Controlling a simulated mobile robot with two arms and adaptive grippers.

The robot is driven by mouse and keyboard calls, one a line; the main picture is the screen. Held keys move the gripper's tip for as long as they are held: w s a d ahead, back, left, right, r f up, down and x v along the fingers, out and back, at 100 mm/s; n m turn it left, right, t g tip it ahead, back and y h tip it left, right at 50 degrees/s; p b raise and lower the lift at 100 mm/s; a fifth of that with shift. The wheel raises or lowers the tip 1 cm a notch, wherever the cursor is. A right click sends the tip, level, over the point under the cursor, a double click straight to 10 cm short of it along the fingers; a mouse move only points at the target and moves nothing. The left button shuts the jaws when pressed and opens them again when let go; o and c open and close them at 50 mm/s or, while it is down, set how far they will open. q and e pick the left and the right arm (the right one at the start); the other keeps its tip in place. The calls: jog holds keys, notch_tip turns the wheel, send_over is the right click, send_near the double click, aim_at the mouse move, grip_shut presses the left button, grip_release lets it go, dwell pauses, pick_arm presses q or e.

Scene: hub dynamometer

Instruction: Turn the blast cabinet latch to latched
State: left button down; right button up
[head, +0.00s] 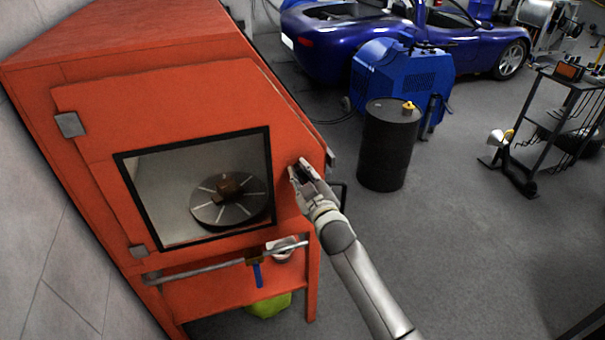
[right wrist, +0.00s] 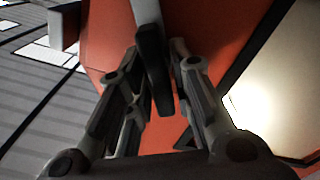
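The orange blast cabinet (head: 90,165) stands at the left in the head view, its windowed door against the frame. My right gripper (head: 298,172) is at the door's right edge, beside the window. In the right wrist view the latch handle (right wrist: 153,70), a black grip on a grey bar, lies between the two fingers of my right gripper (right wrist: 156,55). The fingers stand apart, with a gap showing to the left of the handle; contact on the right side is unclear. In the head view the gripper mostly hides the latch. My left gripper is out of view.
A round slotted table (head: 232,208) shows through the cabinet window. A grey bar (head: 225,262) runs below the door. A black drum (head: 388,150) and a blue machine (head: 400,75) stand behind to the right. The floor right of my arm is clear.

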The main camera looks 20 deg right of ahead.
grip_shut()
jog(key=shift+n, duration=0.4)
jog(key=n, duration=0.4)
jog(key=shift+a+f+n, duration=0.1)
jog(key=shift+n, duration=0.2)
jog(key=n, duration=0.6)
jog(key=shift+f, duration=0.2)
jog(key=shift+n, duration=0.3)
jog(key=o, duration=0.8)
grip_release()
jog(key=shift+c, duration=0.2)
